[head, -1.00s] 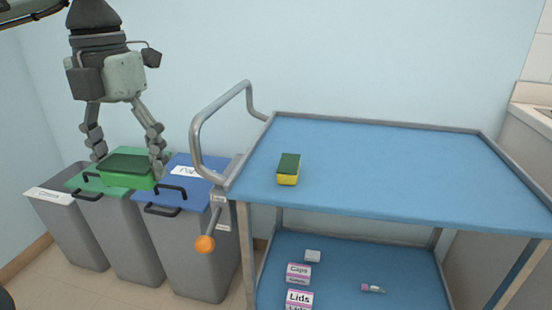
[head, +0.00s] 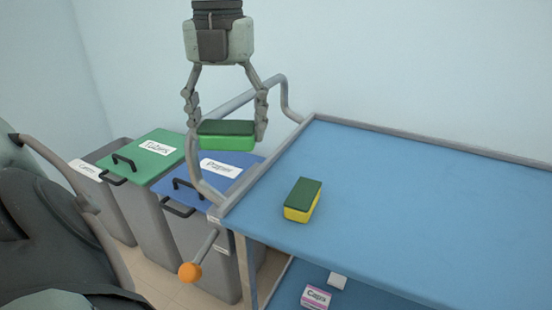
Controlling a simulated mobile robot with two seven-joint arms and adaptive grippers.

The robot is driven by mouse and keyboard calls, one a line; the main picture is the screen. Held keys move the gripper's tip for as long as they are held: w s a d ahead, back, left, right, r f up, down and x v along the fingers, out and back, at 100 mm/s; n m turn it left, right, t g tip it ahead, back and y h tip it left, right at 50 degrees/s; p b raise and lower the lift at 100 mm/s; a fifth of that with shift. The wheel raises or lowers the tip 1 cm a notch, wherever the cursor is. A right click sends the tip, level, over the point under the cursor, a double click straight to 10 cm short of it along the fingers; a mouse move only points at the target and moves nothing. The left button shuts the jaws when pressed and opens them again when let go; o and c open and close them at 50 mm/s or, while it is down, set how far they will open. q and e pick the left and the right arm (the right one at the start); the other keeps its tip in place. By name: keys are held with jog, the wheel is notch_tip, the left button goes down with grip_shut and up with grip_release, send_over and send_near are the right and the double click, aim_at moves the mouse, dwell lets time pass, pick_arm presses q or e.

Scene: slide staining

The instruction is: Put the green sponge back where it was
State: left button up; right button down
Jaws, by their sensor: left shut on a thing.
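The green sponge (head: 226,136), bright green with a dark green top, is held level between the fingers of my left gripper (head: 227,131). The gripper is shut on it and hangs from above, in the air. In the picture they are in front of the cart's handle and above the blue-lidded bin. A second sponge, yellow with a dark green top (head: 302,200), lies on the blue cart top (head: 420,190) near its left end. My right gripper is not in view.
Grey bins stand left of the cart: one with a green lid (head: 150,165), one with a blue lid (head: 195,181), one with a grey lid (head: 100,155). The cart's metal handle (head: 288,95) rises at its left end. A "Caps" box (head: 316,297) is on the lower shelf. The cart top is mostly clear.

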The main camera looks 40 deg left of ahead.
pick_arm(q)
jog(key=w+f, duration=0.2)
jog(key=f, duration=0.1)
jog(key=w+d+f+p, duration=0.1)
jog(key=w+f, duration=0.1)
jog(key=w, duration=0.1)
jog(key=w+d+f, duration=0.1)
jog(key=w+f, duration=0.1)
jog(key=f, duration=0.1)
jog(key=shift+w+d+f, duration=0.1)
jog(key=shift+w+f, duration=0.2)
jog(key=shift+f, duration=0.05)
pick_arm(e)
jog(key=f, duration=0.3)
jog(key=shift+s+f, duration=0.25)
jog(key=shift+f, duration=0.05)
pick_arm(q)
jog(key=shift+f, duration=0.1)
jog(key=shift+f, duration=0.1)
jog(key=o, duration=0.8)
jog(key=shift+o, duration=1.6)
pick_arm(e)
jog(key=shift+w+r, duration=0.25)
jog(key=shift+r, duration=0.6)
